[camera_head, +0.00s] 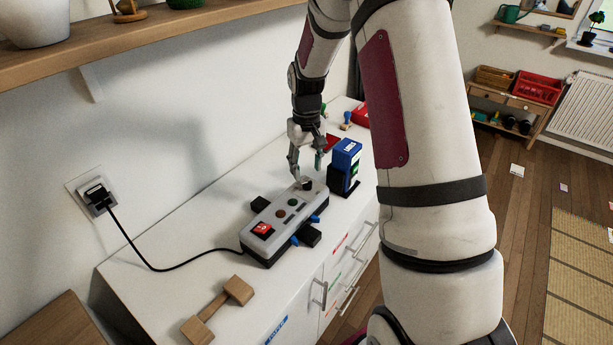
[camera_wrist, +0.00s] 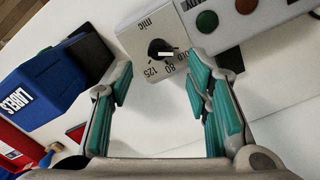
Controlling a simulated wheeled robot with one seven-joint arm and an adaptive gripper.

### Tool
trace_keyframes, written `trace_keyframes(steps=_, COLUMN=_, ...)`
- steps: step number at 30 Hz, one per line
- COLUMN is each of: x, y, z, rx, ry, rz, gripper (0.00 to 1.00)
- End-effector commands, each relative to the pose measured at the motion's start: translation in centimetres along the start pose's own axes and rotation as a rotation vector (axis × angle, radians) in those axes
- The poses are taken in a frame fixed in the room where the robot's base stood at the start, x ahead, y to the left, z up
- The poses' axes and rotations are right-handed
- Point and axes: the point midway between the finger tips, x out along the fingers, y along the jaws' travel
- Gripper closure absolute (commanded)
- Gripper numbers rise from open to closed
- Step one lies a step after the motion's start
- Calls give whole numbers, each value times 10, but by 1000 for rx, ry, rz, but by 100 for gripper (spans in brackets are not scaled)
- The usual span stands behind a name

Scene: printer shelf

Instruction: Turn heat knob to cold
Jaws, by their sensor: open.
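The heat knob is black and round with a white pointer line. In the wrist view the knob (camera_wrist: 158,47) sits on a grey panel with dial marks including "80", "125" and a partly hidden "OLD". The pointer lies roughly sideways in that view. In the head view the knob (camera_head: 304,184) is at the far end of the grey control box (camera_head: 265,228). My gripper (camera_head: 304,168) is just above that end, pointing down. In the wrist view my gripper (camera_wrist: 162,84) is open, its teal-padded fingers apart, with the knob beyond their tips and nothing between them.
A blue labels box (camera_head: 346,155) stands close to the right of my gripper. A red switch (camera_head: 262,229) and round buttons are on the control box. A wooden dumbbell-shaped piece (camera_head: 218,308) lies on the white cabinet top (camera_head: 180,270). A black cable (camera_head: 150,262) runs to a wall socket.

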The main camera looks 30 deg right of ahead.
Motion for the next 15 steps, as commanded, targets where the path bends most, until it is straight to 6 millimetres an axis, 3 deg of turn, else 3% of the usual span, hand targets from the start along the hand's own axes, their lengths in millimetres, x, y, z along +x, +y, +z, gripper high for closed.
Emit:
trace_keyframes(steps=7, x=-48, y=0, z=-1, rx=0, ry=4, rz=0, gripper=55)
trace_keyframes(steps=15, x=-69, y=0, z=0, rx=-1, ry=0, rz=0, gripper=55)
